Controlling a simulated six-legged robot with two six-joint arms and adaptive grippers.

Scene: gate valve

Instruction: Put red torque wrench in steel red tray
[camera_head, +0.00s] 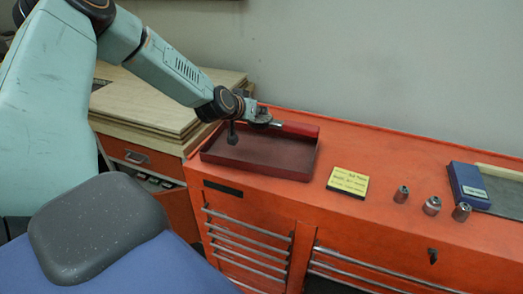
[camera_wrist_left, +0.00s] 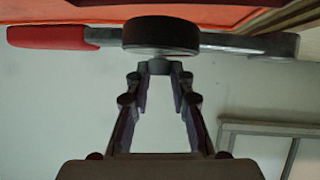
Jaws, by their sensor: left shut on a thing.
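The red torque wrench (camera_head: 298,129) has a red handle and a grey metal shaft. My left gripper (camera_head: 260,117) is shut on it near the middle, above the back part of the steel red tray (camera_head: 262,168). The handle points right in the head view. In the left wrist view the wrench's red handle (camera_wrist_left: 48,38) is at the left and its grey shaft at the right. My left fingertips (camera_wrist_left: 159,68) meet at a dark round part in the middle. Whether the wrench touches the tray is unclear. My right gripper is not in view.
The tray sits on the orange tool cabinet (camera_head: 395,160). A yellow box (camera_head: 348,182), several metal sockets (camera_head: 432,206) and a blue box (camera_head: 467,184) stand to its right. Stacked wooden boards (camera_head: 150,103) lie to its left. A wall is behind.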

